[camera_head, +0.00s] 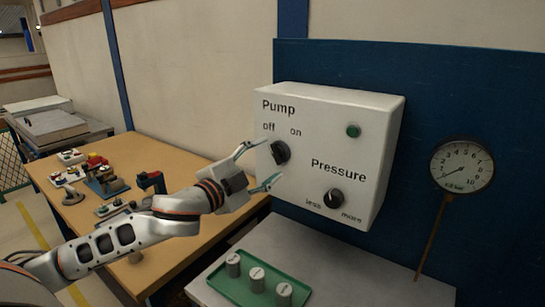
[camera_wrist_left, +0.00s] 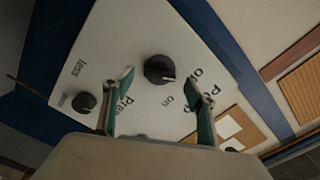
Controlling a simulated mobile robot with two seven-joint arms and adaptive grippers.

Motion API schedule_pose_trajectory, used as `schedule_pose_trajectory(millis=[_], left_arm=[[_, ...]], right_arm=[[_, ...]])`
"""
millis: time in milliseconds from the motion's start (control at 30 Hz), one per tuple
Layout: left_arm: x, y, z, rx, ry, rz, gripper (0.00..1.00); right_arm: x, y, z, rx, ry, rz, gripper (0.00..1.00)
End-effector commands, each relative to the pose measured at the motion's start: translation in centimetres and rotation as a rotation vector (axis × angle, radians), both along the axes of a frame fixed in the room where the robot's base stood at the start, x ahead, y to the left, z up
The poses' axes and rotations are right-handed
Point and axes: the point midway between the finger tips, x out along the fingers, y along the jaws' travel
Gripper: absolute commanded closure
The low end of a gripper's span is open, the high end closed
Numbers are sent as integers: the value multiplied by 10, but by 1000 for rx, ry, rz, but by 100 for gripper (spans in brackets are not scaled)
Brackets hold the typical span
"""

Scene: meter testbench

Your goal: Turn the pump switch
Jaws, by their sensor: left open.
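The white control box (camera_head: 340,110) is mounted on a blue panel. Its black pump switch (camera_head: 280,152) sits below the words "off" and "on". My left gripper (camera_head: 262,166) is open in front of the box, with its fingertips on either side of the pump switch in the picture. In the left wrist view the pump switch (camera_wrist_left: 159,69) shows between and beyond the two open fingers (camera_wrist_left: 163,98), with nothing held. I cannot tell whether a fingertip touches the box. The black pressure knob (camera_head: 333,198) is lower right on the box. My right gripper is not in view.
A green button or lamp (camera_head: 353,130) is on the box. A round gauge (camera_head: 462,167) hangs to the right. A green tray (camera_head: 230,295) with 3 grey weights stands on the bench below. A wooden table (camera_head: 180,165) with several parts is at left.

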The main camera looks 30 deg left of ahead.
Motion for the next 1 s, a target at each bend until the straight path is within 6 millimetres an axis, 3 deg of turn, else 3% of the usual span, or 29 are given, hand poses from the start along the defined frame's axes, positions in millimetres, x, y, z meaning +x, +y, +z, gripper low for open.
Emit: schedule_pose_trajectory(millis=[233,600,767,1000], left_arm=[[25,-4,1,-1,-1,1,43],[29,-4,0,1,0,0,43],[29,-4,0,1,0,0,82],[29,-4,0,9,-1,0,81]], right_arm=[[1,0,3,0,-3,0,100],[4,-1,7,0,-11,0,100],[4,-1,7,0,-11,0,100],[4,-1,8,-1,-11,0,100]])
